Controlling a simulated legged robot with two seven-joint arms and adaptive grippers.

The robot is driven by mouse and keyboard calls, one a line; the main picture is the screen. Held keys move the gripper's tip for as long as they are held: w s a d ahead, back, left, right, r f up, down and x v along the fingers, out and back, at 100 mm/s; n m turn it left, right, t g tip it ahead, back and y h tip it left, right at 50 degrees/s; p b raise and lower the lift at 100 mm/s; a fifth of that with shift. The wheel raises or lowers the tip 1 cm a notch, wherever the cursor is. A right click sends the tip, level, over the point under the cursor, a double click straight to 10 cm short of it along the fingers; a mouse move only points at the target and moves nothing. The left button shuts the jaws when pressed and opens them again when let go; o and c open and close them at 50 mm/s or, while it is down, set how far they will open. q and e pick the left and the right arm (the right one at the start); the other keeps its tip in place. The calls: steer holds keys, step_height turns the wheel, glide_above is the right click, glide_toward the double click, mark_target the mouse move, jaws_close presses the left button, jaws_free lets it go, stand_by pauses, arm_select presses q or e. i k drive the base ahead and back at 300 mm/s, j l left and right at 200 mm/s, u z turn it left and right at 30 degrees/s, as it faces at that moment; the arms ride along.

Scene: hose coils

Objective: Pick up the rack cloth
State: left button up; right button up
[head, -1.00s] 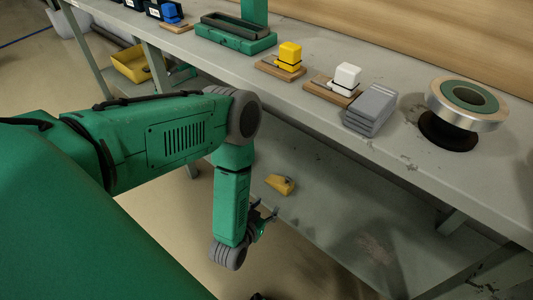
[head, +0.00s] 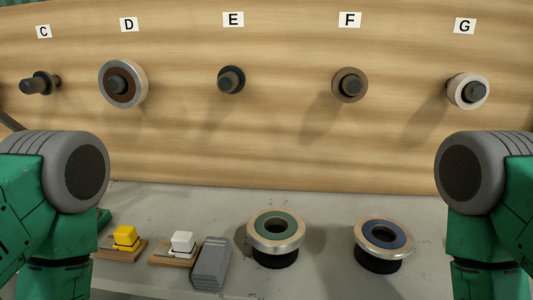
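A grey, layered, folded-looking block (head: 210,263) lies on the bench at the lower middle-left; it may be the rack cloth, but I cannot tell for sure. It sits just right of the small wooden base with the white block and apart from the green-centred ring. No other cloth shows. My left arm enters at the left edge and my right arm at the right edge, but both grippers are out of the picture, so neither is seen near the grey block.
A yellow block (head: 125,237) and a white block (head: 183,242) sit on wooden bases. A green-centred ring (head: 255,241) and a blue-centred ring (head: 364,235) stand right on dark supports. Labelled pegs C to G line the wooden wall (head: 290,150); D, F and G carry rings.

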mark_target(209, 271)
steer(key=k+j, duration=0.1)
steer(key=k, duration=1.3)
